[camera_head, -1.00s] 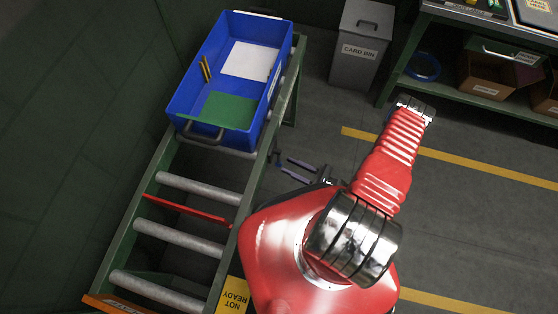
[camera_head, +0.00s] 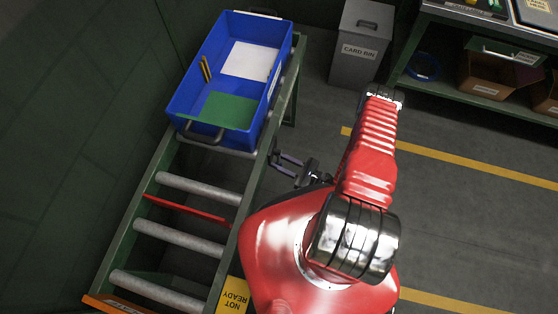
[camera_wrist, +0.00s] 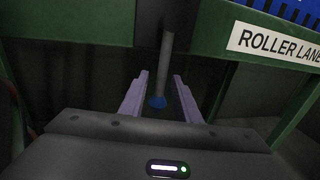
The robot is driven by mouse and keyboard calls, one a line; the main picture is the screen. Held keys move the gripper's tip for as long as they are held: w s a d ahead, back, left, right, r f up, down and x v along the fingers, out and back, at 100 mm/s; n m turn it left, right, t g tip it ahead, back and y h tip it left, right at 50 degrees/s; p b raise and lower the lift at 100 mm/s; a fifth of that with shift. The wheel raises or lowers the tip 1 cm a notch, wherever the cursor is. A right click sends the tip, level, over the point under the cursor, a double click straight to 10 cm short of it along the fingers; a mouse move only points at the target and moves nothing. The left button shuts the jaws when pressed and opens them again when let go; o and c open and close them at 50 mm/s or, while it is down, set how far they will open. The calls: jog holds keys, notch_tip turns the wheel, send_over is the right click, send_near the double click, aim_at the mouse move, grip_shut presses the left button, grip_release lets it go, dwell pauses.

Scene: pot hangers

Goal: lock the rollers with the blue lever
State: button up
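The blue lever shows in the wrist view as a grey rod hanging down from the green rail, with a blue tip (camera_wrist: 157,102). My gripper (camera_wrist: 160,76) is open, with one purple-grey finger on each side of the rod. No clear contact with the rod shows. In the head view my gripper (camera_head: 280,163) is beside the right rail of the roller lane, near the front right corner of the blue crate. The rollers (camera_head: 200,188) are grey bars across the green frame (camera_head: 160,160). The lever is hard to make out in the head view.
The blue crate (camera_head: 184,98) stands on the lane's far end, holding a white sheet, a green sheet and yellow items. A red bar (camera_head: 185,208) crosses between rollers. A yellow NOT READY sign (camera_head: 233,296) is on the near right.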

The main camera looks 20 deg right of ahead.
grip_shut()
dwell(0.6)
